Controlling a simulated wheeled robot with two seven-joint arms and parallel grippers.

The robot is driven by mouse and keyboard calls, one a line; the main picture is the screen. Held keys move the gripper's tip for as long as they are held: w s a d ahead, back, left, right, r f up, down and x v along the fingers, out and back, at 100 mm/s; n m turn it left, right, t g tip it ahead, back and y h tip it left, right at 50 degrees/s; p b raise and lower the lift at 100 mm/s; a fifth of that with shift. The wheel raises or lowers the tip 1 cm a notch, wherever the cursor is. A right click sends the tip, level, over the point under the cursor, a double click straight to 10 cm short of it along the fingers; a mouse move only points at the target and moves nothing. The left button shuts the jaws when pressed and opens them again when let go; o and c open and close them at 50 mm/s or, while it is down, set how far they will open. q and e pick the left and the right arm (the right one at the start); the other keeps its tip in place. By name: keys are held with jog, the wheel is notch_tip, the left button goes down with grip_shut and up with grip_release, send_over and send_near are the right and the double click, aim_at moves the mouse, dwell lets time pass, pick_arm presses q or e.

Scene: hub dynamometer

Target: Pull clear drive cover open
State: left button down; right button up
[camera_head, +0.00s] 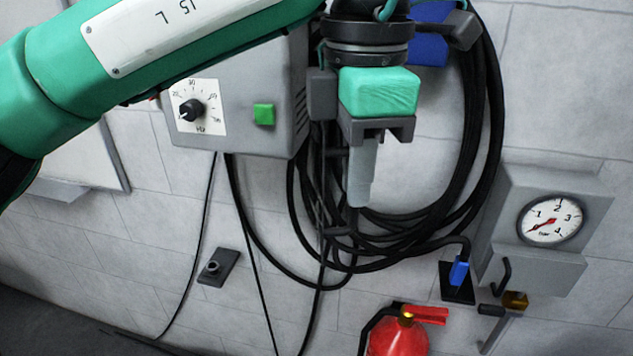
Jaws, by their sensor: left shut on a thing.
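My left arm comes in from the left across the top. My left gripper (361,198) hangs pointing down in front of the coiled black hoses. It has a green block and a grey bracket, with pale grey tapered fingers below. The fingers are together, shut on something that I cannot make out. I cannot pick out the clear drive cover in this view. My right gripper is not in view.
A grey control box (250,85) with a dial and green button is left of the gripper. Coiled black hoses (480,120) hang behind it. A pressure gauge (550,220) is at right. A red extinguisher (395,338) stands below. A dark wall plate (219,268) is at lower left.

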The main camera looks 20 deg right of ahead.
pick_arm(q)
jog(key=shift+w+d+n, duration=0.1)
jog(key=shift+d+n, duration=0.4)
jog(key=shift+d, duration=0.45)
jog(key=c, duration=1.5)
grip_release()
notch_tip(320, 180, up, 14)
jog(key=shift+f, duration=0.1)
